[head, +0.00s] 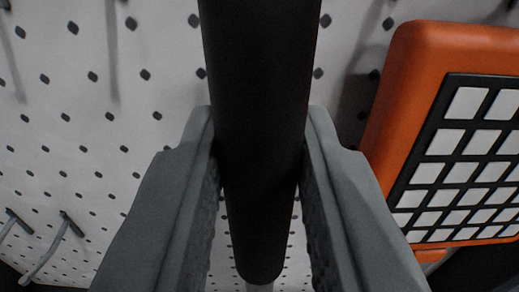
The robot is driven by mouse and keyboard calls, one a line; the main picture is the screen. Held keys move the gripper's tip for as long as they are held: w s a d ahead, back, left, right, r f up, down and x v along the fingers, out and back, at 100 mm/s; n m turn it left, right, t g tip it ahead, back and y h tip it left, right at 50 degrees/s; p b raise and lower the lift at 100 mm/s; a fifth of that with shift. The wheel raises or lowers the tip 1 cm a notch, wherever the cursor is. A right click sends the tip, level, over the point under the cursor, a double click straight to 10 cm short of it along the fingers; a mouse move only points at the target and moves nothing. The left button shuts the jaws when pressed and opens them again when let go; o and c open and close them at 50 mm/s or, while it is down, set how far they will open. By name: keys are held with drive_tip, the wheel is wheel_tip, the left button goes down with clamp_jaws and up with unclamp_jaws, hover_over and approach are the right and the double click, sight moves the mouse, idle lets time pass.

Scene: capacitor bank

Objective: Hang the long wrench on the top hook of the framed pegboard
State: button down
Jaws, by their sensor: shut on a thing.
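My gripper (260,150) is in the middle of the head view, its two grey fingers shut on a thick black bar (258,70). The bar runs from the top edge down between the fingers and ends in a rounded tip near the bottom. It looks like the handle of the long wrench; the rest of it is out of view above. The white pegboard (90,150) with dark holes lies behind the gripper. Its frame and top hook cannot be made out for certain.
Grey hooks (52,248) stick out from the pegboard at the lower left. Thin grey rods or shadows show at the upper left. An orange device with white square keys (455,135) stands close at the right of my gripper. The board left of the gripper is mostly free.

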drive_tip(key=shift+w+f, duration=0.1)
drive_tip(key=shift+w, duration=0.9)
drive_tip(key=shift+w+f, duration=0.4)
drive_tip(key=shift+w, duration=0.05)
drive_tip(key=shift+f, duration=0.15)
drive_tip(key=c, duration=1.2)
unclamp_jaws()
drive_tip(key=shift+w, duration=0.1)
drive_tip(key=shift+o, duration=0.2)
drive_tip(key=s+f, duration=0.3)
drive_tip(key=s, duration=1)
drive_tip(key=s+f, duration=0.3)
drive_tip(key=s, duration=0.9)
drive_tip(key=s+f, duration=0.3)
drive_tip(key=s, duration=1)
drive_tip(key=s+f, duration=1.5)
drive_tip(key=f, duration=0.1)
drive_tip(key=shift+s+g, duration=0.4)
